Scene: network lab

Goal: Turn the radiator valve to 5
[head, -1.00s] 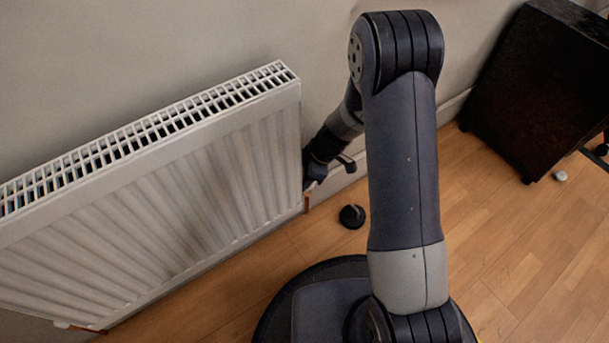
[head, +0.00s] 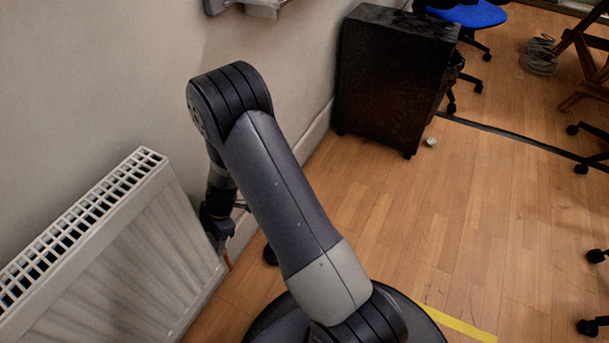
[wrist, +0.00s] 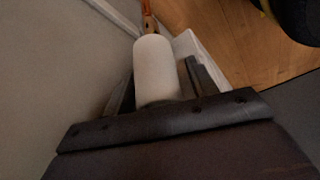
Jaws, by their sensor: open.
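The white radiator valve (wrist: 157,70) is a rounded cylinder in the middle of the wrist view. It lies between the two dark fingers of my gripper (wrist: 158,88), which is open around it. I cannot tell if either finger touches it, and no number on the valve can be read. In the head view my gripper (head: 219,228) is low at the right end of the white radiator (head: 150,255), close to the wall. The valve is hidden there behind my gripper.
A copper pipe (head: 227,260) runs down below my gripper; its orange end shows in the wrist view (wrist: 147,8). A dark cabinet (head: 390,85) stands along the wall at the back. A blue chair (head: 468,15) is beyond it. The wooden floor to the right is mostly clear.

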